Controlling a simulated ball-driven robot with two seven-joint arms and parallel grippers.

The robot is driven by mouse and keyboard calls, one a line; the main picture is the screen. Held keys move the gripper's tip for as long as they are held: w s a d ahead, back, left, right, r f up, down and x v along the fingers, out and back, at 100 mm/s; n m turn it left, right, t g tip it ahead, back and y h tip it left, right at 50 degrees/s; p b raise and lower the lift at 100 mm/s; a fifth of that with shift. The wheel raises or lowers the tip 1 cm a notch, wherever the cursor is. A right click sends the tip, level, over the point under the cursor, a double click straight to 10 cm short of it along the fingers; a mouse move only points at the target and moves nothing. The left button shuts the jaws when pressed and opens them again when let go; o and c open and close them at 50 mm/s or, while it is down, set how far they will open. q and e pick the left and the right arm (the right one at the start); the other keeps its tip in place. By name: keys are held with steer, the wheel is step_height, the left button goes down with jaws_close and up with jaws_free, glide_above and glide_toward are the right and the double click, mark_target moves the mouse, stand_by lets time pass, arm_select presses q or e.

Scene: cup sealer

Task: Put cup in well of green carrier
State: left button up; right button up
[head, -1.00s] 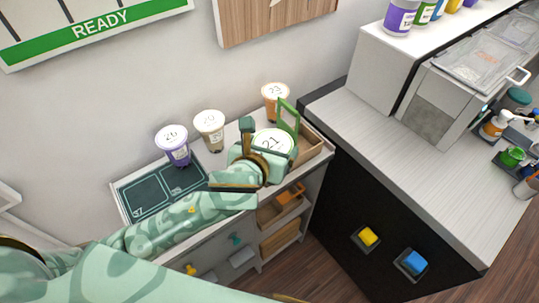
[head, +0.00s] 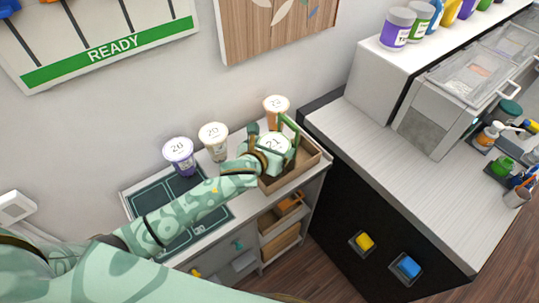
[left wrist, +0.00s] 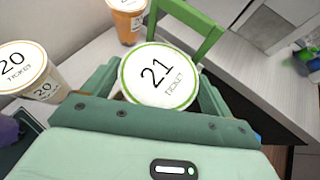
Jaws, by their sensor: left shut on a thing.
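The cup is a white-lidded ticket cup marked 21 with a green rim (head: 275,143). It also shows in the left wrist view (left wrist: 160,75). My left gripper (head: 268,157) is shut on this cup, its fingers on either side below the lid. The cup is at the carrier's left part, beside the handle. The well under it is hidden by the gripper and lid, so I cannot tell whether the cup is seated.
An orange cup (head: 276,110) stands behind the carrier. A tan cup (head: 215,142) and a purple cup (head: 180,155) stand to its left, by a dark green mat (head: 150,200). A dark-sided counter (head: 345,190) rises close on the right.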

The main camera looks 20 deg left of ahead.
arm_select(q)
steer(key=shift+w+a+f, duration=0.45)
steer(key=shift+w+f, duration=0.15)
steer(key=shift+f, duration=0.2)
step_height(320, 180, down, 3)
steer(key=shift+w+a+f+b, duration=0.1)
steer(key=shift+f+b, duration=0.05)
steer(key=shift+b, duration=0.25)
steer(key=shift+f, duration=0.1)
steer(key=o, duration=1.6)
steer(key=shift+f, duration=0.1)
steer(key=shift+s+r, duration=0.25)
steer(key=p+v, duration=0.1)
steer(key=v, duration=1)
steer(key=shift+s+r+p, duration=0.1)
steer(key=shift+s+p, duration=0.2)
steer(key=shift+p, duration=0.1)
